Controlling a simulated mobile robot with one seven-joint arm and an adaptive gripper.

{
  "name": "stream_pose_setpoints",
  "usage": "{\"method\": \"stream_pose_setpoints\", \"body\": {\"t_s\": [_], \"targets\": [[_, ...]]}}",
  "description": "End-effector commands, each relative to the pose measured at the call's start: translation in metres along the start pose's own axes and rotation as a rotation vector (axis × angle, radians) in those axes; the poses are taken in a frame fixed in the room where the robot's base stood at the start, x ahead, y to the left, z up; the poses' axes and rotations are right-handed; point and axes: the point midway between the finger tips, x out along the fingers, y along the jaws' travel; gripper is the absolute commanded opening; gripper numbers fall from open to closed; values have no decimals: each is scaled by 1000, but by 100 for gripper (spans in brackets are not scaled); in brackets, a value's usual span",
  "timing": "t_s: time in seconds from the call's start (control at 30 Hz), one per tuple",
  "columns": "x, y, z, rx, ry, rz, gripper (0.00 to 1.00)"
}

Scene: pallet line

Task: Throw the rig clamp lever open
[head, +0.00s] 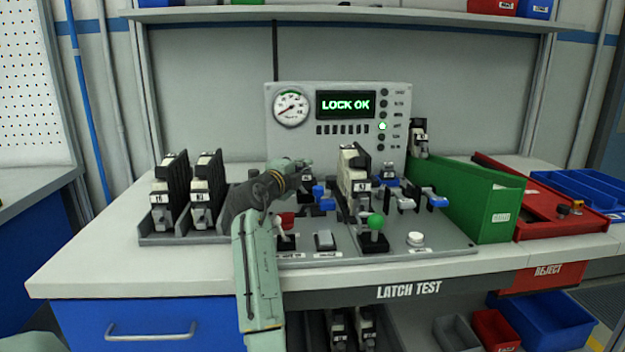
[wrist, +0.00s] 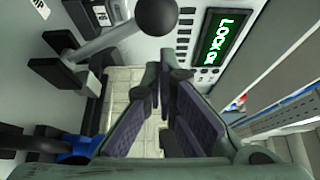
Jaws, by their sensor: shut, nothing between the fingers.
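A lever with a dark ball knob (wrist: 155,14) and a grey stem shows at the top of the wrist view. The stem slants down left to a dark bracket; I take it for the clamp lever, but no label on it is readable. My gripper (wrist: 165,78) is shut and empty, its fingertips just below the knob in that view; contact cannot be told. In the head view my gripper (head: 298,169) is over the rig, left of the numbered unit (head: 357,180), and my arm hides part of the rig. The display (head: 346,104) reads LOCK OK.
Red-knobbed (head: 286,222) and green-knobbed (head: 376,223) levers stand at the rig's front, with blue-ended clamp parts (head: 323,198) behind. Several numbered units (head: 207,192) stand in a rack at left. A green bin (head: 470,198) and red reject tray (head: 545,208) are at right.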

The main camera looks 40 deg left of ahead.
Motion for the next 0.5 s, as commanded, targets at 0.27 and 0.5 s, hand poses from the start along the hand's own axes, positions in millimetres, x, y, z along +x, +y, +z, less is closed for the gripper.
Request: {"method": "stream_pose_setpoints", "body": {"t_s": [0.27, 0.5], "targets": [[-5, 3, 9, 2, 0, 1, 0], [-6, 3, 11, 2, 0, 2, 0]]}}
